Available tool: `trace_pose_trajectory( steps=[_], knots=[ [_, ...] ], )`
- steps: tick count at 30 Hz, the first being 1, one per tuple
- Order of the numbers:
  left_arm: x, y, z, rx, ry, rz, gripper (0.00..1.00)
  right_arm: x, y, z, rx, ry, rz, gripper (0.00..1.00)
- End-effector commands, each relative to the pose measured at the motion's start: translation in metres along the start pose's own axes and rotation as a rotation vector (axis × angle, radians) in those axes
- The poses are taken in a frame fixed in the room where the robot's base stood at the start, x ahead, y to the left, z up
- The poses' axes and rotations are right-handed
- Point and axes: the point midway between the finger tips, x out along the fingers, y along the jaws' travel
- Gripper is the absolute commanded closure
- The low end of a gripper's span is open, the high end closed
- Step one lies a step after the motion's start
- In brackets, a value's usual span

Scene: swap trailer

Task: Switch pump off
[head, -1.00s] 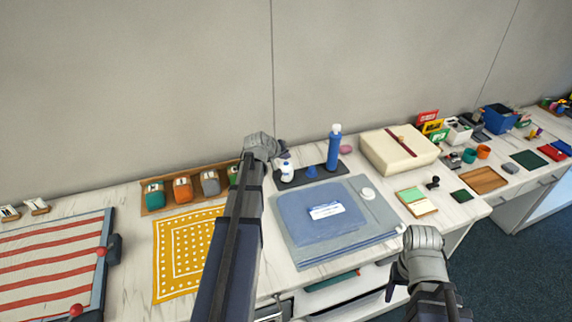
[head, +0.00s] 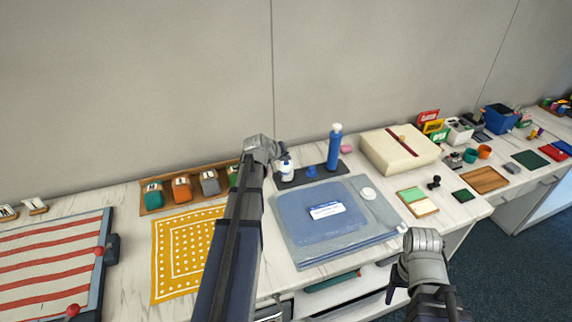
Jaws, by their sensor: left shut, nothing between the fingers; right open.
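I cannot tell for certain which object is the pump. A small white and blue device (head: 286,170) stands at the left end of a dark tray (head: 296,181). A blue cylinder with a white cap (head: 334,150) stands upright at the tray's right end, with a small blue piece (head: 311,171) between them. My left gripper (head: 280,152) is shut and empty, just above and left of the white and blue device; its fingers are mostly hidden. My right gripper (head: 396,288) is open and empty at the counter's front edge. No switch can be made out.
A clear bag (head: 360,238) with folded blue cloth and a white round valve (head: 368,193) lies in front of the tray. A cream box (head: 378,158) stands right of it. A yellow dotted cloth (head: 168,272) and a striped board (head: 40,258) lie left.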

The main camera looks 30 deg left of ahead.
Motion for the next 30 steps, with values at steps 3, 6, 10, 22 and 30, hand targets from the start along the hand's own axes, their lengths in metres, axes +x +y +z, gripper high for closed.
trace_pose_trajectory(
  steps=[3,6,10,22,30],
  knots=[
    [0.002,-0.001,0.001,0.0,0.0,0.0,1.0,0.002,0.0,0.0,0.0,0.0,0.0,0.37],
    [0.002,-0.002,0.002,0.0,0.0,0.0,1.0,0.003,0.0,0.0,0.0,0.0,0.0,0.37],
    [0.003,-0.002,0.002,0.0,0.0,0.0,1.0,0.005,0.0,0.0,0.0,0.0,0.0,0.37],
    [-0.002,0.001,-0.001,0.0,0.0,0.0,1.0,-0.003,0.0,0.0,0.0,0.0,0.0,0.37],
    [-0.01,0.007,-0.007,0.0,0.0,0.0,1.0,-0.014,0.001,0.001,0.0,0.0,0.0,0.37]
  ],
)
